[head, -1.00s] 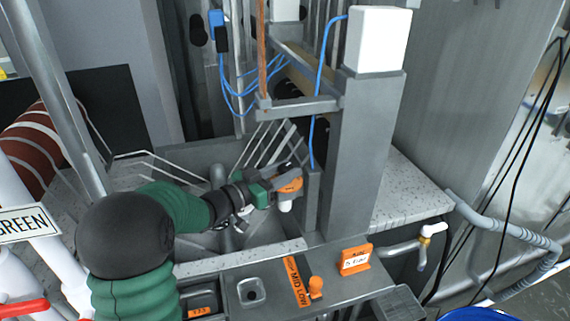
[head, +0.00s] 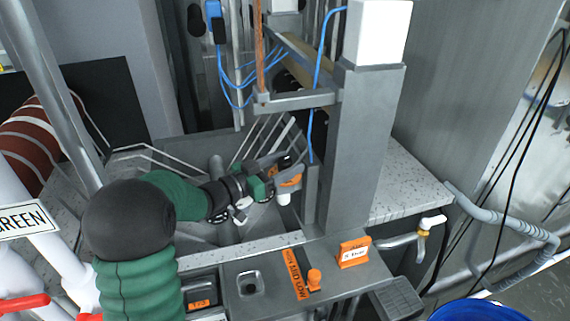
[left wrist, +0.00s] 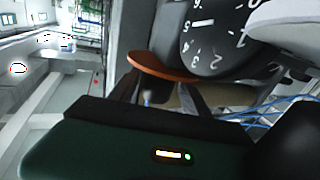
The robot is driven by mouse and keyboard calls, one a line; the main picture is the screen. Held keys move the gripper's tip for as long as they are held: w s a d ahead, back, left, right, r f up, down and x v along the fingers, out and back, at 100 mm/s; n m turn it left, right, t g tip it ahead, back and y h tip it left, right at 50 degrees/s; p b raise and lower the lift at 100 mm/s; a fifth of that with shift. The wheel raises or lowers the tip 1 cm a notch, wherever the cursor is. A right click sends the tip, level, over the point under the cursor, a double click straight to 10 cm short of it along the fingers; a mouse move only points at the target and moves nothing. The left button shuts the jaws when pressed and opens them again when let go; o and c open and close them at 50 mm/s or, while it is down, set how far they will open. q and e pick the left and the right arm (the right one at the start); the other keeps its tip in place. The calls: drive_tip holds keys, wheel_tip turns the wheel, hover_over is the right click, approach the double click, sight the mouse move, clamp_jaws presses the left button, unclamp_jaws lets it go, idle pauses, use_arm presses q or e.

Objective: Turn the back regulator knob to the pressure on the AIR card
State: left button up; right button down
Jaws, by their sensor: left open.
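The AIR card (head: 354,253), orange with a white label, stands on the bench in front of the grey column; its value is too small to read. My left gripper (head: 282,175) is open at the regulator beside the column. The regulator shows an orange part (head: 290,181) and a white piece below it (head: 284,198). In the left wrist view, a black round dial (left wrist: 215,40) with white numerals lies just beyond my fingers (left wrist: 160,92). The orange part's edge (left wrist: 163,68) crosses in front of the fingertips. Whether they touch the knob cannot be told. My right gripper is out of view.
The grey column (head: 362,150) with a white top rises right beside the gripper. Blue hoses (head: 321,60) hang behind it.

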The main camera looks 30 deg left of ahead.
use_arm(q)
drive_tip(key=shift+s, duration=0.1)
drive_tip(key=b+v, duration=0.3)
drive_tip(key=v, duration=1.3)
drive_tip(key=shift+s+a, duration=0.15)
drive_tip(key=shift+s, duration=0.2)
